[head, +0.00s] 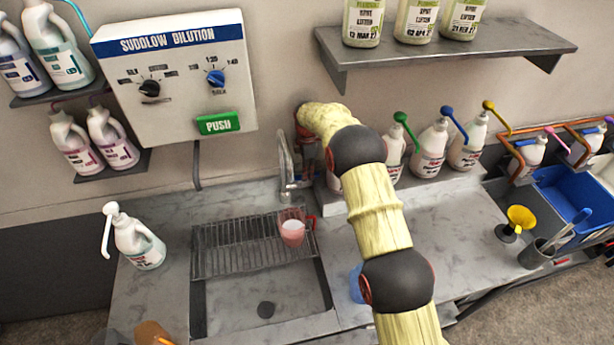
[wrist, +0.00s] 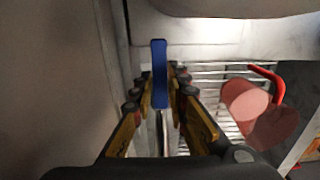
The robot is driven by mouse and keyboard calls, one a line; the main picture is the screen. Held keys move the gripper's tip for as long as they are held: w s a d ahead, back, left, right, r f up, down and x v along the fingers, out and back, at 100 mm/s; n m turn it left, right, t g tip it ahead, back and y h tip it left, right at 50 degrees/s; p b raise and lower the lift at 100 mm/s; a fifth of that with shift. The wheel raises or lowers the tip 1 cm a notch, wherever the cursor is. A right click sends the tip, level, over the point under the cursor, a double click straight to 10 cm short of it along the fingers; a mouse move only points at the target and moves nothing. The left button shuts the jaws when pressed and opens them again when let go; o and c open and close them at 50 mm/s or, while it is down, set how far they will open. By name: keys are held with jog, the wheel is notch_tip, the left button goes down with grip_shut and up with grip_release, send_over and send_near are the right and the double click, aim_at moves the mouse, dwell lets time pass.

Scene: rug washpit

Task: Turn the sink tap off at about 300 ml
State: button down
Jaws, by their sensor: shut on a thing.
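The sink tap (head: 284,168) stands at the back edge of the sink (head: 207,318). Its blue lever (wrist: 159,52) shows in the wrist view, between the yellow fingers of my gripper (wrist: 161,90), which is shut on it. In the head view my arm reaches down to the tap and mostly hides the gripper. A translucent pink jug (head: 292,235) with a red handle sits on the wire rack over the sink, below the tap. It also shows in the wrist view (wrist: 262,112). A pale surface shows inside it; I cannot read its level or make out a water stream.
A dilution panel (head: 180,95) with a green push button hangs on the wall to the left. A white pump bottle (head: 138,245) stands left of the sink. Several pump bottles (head: 431,150) line the back right, under a shelf (head: 450,48). A blue bin (head: 565,190) is far right.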

jog(key=shift+w+r, duration=0.1)
jog(key=c, duration=1.7)
grip_release()
jog(key=shift+c, duration=0.2)
notch_tip(320, 180, up, 12)
